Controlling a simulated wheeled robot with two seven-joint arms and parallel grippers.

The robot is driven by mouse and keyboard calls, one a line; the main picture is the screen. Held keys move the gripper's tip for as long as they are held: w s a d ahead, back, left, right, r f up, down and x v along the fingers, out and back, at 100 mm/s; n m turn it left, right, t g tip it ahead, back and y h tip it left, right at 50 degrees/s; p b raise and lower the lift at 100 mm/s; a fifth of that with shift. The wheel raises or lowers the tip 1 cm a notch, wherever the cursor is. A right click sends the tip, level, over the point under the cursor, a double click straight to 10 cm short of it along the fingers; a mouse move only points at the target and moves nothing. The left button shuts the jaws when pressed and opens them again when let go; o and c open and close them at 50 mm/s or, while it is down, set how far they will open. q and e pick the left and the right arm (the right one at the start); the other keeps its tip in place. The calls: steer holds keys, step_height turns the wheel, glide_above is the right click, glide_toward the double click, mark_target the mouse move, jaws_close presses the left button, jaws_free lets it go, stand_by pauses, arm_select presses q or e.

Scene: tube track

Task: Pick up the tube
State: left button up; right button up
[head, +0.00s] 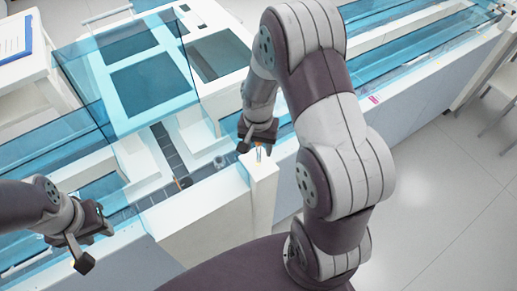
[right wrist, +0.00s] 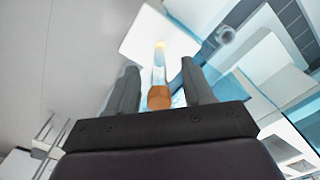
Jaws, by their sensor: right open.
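The tube (right wrist: 159,75) is slim and clear with an orange cap (right wrist: 159,97). In the right wrist view it lies between the two fingers of my right gripper (right wrist: 161,88), with a gap on each side. In the head view the tube (head: 259,153) is a small sliver just below my right gripper (head: 257,141), at the top of a white post (head: 262,185). My right gripper is open; its fingers are partly hidden in the head view. My left gripper (head: 96,247) is open and empty at lower left, well away from the tube.
A track (head: 170,150) with dark segments and blue transparent covers (head: 150,85) runs left of the post. A small orange item (head: 178,183) is in the track. A white cabinet with a clipboard (head: 15,40) stands at upper left. Open floor (head: 430,220) lies to the right.

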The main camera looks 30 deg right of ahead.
jaws_close()
steer(key=shift+r, duration=0.1)
steer(key=shift+r, duration=0.5)
step_height(320, 180, up, 3)
steer(key=shift+f, duration=0.1)
steer(key=s+d+r+b, duration=0.1)
steer(key=s+d+r, duration=0.4)
steer(key=s, duration=0.5)
step_height(320, 180, up, 2)
steer(key=shift+s+d+r, duration=0.1)
steer(key=shift+s+d, duration=0.1)
steer(key=shift+s, duration=0.05)
